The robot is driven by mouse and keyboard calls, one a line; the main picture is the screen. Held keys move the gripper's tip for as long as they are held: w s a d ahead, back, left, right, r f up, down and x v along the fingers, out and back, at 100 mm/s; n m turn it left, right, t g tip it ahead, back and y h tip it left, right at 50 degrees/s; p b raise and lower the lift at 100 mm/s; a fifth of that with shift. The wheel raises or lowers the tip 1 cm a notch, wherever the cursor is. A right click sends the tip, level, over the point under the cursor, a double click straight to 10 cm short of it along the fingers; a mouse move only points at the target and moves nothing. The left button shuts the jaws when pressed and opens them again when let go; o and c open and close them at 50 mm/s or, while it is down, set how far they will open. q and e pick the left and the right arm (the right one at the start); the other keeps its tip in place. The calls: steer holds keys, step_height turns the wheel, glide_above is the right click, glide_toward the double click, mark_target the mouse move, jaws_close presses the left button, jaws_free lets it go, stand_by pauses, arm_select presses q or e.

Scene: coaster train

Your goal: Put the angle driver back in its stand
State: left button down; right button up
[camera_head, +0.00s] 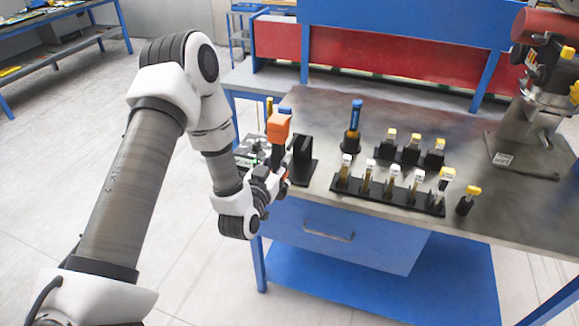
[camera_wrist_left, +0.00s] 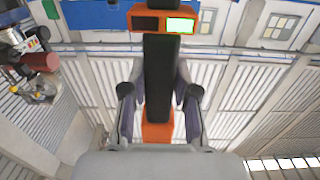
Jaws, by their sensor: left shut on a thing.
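The angle driver, with an orange head (camera_head: 279,126) and black body, stands roughly upright at the table's left edge. My left gripper (camera_head: 273,182) is shut on it low down. In the left wrist view the driver's black body (camera_wrist_left: 160,85) runs between the two fingers of my left gripper (camera_wrist_left: 159,100), with a green-lit display at its top. A black stand (camera_head: 303,163) with an upright part is on the table just right of the driver; it looks empty. Whether the driver touches the stand is unclear. My right gripper is not in view.
A blue-handled tool (camera_head: 353,120) stands in a black base further right. A black rack (camera_head: 390,197) of several white-capped pieces and other yellow-topped pieces (camera_head: 411,150) follow. A dark device (camera_head: 250,150) with green lights is behind the driver. Machinery (camera_head: 540,110) fills the right end.

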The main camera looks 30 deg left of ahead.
arm_select(q)
steer(key=x, duration=0.6)
steer(key=shift+r, duration=0.35)
steer(key=shift+w+a, duration=0.1)
stand_by(0.4)
steer(key=b+x, duration=0.3)
steer(key=x, duration=0.6)
steer(key=shift+w+b, duration=0.35)
stand_by(2.0)
steer(key=shift+w+a, duration=0.1)
steer(key=shift+a, duration=0.05)
stand_by(0.4)
steer(key=shift+f+b, duration=0.8)
steer(key=shift+f, duration=0.1)
stand_by(0.9)
